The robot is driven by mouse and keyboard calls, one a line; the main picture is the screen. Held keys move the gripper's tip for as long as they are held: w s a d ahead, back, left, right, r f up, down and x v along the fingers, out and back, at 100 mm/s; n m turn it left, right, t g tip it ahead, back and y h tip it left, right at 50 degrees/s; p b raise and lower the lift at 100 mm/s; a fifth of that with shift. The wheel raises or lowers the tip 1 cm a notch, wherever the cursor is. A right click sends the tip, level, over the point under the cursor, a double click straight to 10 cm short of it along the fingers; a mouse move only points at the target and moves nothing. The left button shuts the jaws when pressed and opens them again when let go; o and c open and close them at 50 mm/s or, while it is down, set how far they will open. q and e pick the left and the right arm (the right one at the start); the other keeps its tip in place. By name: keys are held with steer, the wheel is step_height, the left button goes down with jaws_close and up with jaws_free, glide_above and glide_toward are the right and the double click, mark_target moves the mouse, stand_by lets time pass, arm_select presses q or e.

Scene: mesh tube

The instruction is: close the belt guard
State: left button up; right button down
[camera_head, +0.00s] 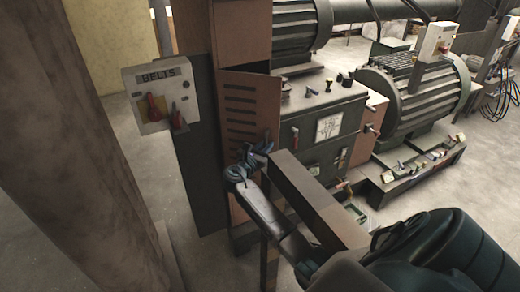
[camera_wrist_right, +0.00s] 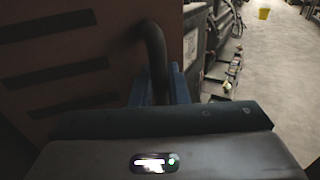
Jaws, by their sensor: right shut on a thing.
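The belt guard (camera_head: 252,103) is a reddish-brown slotted panel on the machine housing, in the middle of the head view. It stands at an angle, with a dark gap along its top edge. Its slots also show in the wrist view (camera_wrist_right: 50,62). The handle is mostly hidden by the fingers in the head view. My left gripper is not in view.
A white switch box marked BELTS (camera_head: 160,92) with red levers stands left of the guard. A thick brown column (camera_head: 70,150) fills the left side. A dark machine cabinet (camera_head: 325,125) and a large motor (camera_head: 415,100) stand to the right. Open floor (camera_wrist_right: 275,70) lies beyond.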

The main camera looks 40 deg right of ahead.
steer(key=shift+x, duration=0.8)
steer(key=c, duration=1.8)
jaws_free()
steer(key=shift+o, duration=0.2)
steer(key=b+v, duration=0.1)
steer(key=v, duration=0.9)
steer(key=shift+a+b, duration=0.35)
steer(key=shift+s, duration=0.1)
